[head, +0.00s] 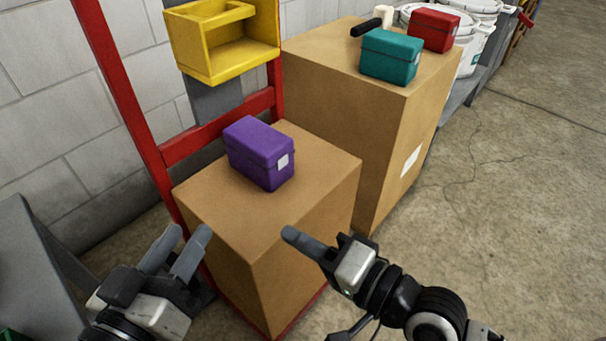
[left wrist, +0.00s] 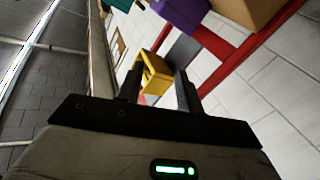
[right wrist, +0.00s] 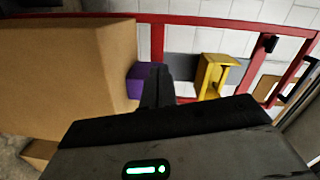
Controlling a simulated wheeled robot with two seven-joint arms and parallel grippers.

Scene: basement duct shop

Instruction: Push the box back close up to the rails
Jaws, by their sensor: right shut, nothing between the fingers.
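The lower cardboard box (head: 270,200) stands upright on the red base of a hand truck, in front of its red rails (head: 125,90). I cannot tell how wide any gap behind it is. It also shows in the right wrist view (right wrist: 75,70). A purple box (head: 260,155) sits on its top, towards the back. My left gripper (head: 188,234) is open and empty, by the box's left side. My right gripper (head: 291,233) is shut and empty at the box's near right side; I cannot tell whether it touches.
A taller cardboard box (head: 375,110) stands close on the right, with a teal box (head: 391,56) and a red box (head: 434,29) on top. A grey panel (head: 35,270) stands at left. The concrete floor (head: 510,220) at right is clear.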

